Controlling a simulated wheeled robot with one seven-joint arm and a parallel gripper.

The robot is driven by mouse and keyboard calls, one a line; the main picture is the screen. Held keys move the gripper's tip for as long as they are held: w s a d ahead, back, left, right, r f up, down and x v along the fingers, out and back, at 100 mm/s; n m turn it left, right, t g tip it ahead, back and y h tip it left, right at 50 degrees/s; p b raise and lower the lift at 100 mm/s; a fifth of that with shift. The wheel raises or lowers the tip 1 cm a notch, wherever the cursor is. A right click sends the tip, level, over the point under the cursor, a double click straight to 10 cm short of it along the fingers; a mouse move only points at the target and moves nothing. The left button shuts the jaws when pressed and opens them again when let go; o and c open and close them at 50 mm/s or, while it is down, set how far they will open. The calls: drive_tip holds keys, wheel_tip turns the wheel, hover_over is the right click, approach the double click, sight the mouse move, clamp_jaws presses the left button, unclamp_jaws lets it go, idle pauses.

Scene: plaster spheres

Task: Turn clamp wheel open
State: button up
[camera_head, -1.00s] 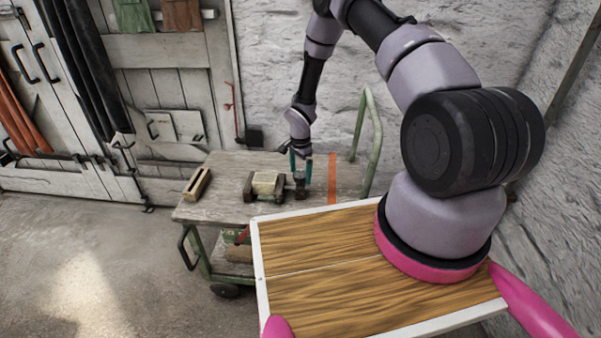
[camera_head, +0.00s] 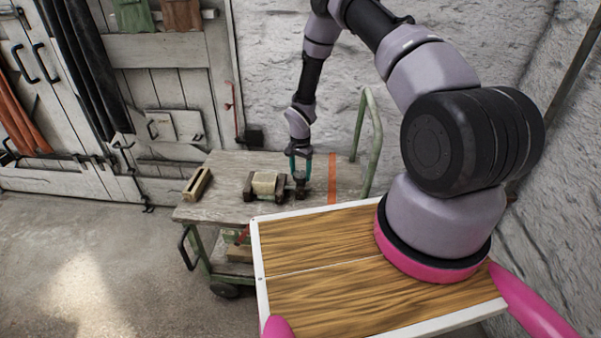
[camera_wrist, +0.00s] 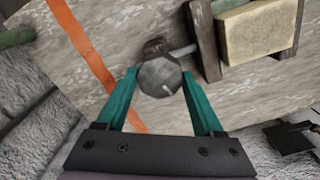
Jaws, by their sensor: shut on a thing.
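The clamp wheel (camera_wrist: 159,77) is a dark grey, many-sided disc on a short shaft at the end of the clamp (camera_wrist: 206,42). My gripper (camera_wrist: 160,80) has its teal fingers on either side of the wheel and is shut on it. In the head view my gripper (camera_head: 300,174) reaches down over the wheel (camera_head: 301,190), at the right end of the clamp (camera_head: 250,187). The clamp holds a pale yellowish block (camera_head: 265,183) between its dark jaws; the block also shows in the wrist view (camera_wrist: 257,30).
The clamp stands on a worn wooden cart top (camera_head: 228,203) with an orange stripe (camera_head: 332,180) to the right of the wheel. A small wooden box (camera_head: 197,184) lies at the left. A green cart handle (camera_head: 375,140) rises at the right.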

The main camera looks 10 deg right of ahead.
drive_tip(key=n, duration=0.4)
drive_tip(key=shift+n, duration=0.4)
drive_tip(key=n, duration=0.3)
drive_tip(key=shift+n, duration=0.3)
drive_tip(key=n, duration=0.4)
drive_tip(key=shift+n, duration=0.3)
drive_tip(key=n, duration=0.3)
drive_tip(key=shift+n, duration=0.3)
drive_tip(key=n, duration=1.2)
drive_tip(key=shift+n, duration=1.8)
